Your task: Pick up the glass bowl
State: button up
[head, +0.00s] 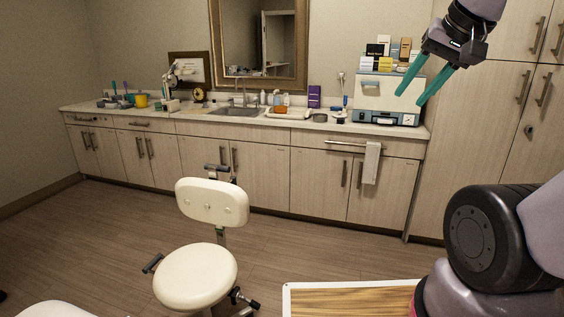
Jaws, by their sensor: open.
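My gripper (409,98) hangs at the upper right with its two green fingers apart and nothing between them. In the picture it overlaps the white cabinet-like appliance on the counter; it looks nearer to me than the counter. I cannot pick out the glass bowl with certainty. A small grey round dish (320,117) stands on the counter left of the appliance, below and left of my gripper; it is too small to tell whether it is glass.
A long counter (190,115) with a sink (236,112) runs along the back wall. The white appliance (384,99) has boxes on top. A cream chair (200,270) stands on the floor in front. A wooden-topped surface (345,300) lies at the bottom right.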

aim_at(277, 109)
jog(key=i, duration=2.85)
jog(key=i+z, duration=0.15)
jog(key=i, duration=0.5)
jog(key=i+j, duration=0.15)
jog(key=i, duration=0.45)
jog(key=i+z, duration=0.1)
jog(key=z, duration=0.2)
jog(key=i+z, duration=0.1)
jog(key=z, duration=0.25)
